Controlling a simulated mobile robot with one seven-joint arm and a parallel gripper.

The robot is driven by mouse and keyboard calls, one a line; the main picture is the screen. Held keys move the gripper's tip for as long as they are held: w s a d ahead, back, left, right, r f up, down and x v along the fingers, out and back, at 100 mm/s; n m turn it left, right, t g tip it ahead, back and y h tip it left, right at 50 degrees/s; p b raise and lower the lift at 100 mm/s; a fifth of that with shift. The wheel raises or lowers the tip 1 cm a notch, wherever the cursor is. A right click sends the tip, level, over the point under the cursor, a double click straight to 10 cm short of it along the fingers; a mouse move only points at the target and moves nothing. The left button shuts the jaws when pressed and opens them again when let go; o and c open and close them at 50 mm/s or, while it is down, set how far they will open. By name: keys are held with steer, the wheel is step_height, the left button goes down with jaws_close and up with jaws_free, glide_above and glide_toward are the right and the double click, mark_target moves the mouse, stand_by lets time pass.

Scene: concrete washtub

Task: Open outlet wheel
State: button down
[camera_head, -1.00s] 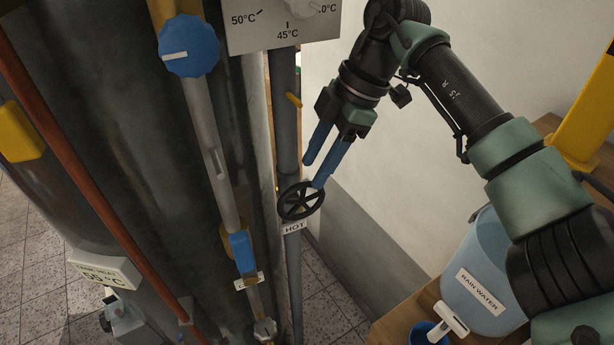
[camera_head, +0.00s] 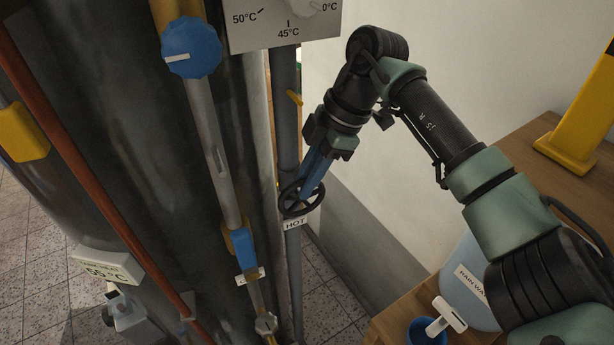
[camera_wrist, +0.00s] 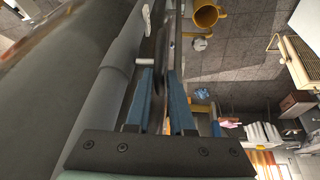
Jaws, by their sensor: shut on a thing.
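The outlet wheel (camera_head: 285,207) is a black spoked handwheel on a grey vertical pipe, just above a white label reading HOT (camera_head: 295,224). My gripper (camera_head: 307,192) has blue fingers that reach down onto the wheel's upper right part. In the head view the fingers look close together and shut on the wheel's rim. In the wrist view the blue fingers (camera_wrist: 162,85) lie on both sides of the thin dark wheel (camera_wrist: 161,50), seen nearly edge-on. The fingers hide part of the wheel in the head view.
A blue knob (camera_head: 190,47) and a blue valve handle (camera_head: 243,248) sit on the pipe to the left. A dial plate (camera_head: 283,24) is above. A wooden table (camera_head: 390,326) with a rain water container (camera_head: 470,287) stands at lower right.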

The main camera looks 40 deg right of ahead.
steer(key=shift+a+r+h, duration=0.1)
steer(key=shift+h, duration=0.2)
steer(key=shift+a+h+p, duration=0.15)
steer(key=shift+h+p, duration=0.25)
steer(key=shift+p, duration=0.05)
steer(key=c, duration=0.8)
jaws_free()
steer(key=shift+d+r+b, duration=0.2)
steer(key=shift+r+b, duration=0.15)
steer(key=shift+b, duration=0.05)
steer(key=s+d+b, duration=0.3)
steer(key=s+d, duration=0.3)
steer(key=d, duration=0.4)
steer(key=shift+s+r, duration=0.15)
steer(key=shift+s, duration=0.2)
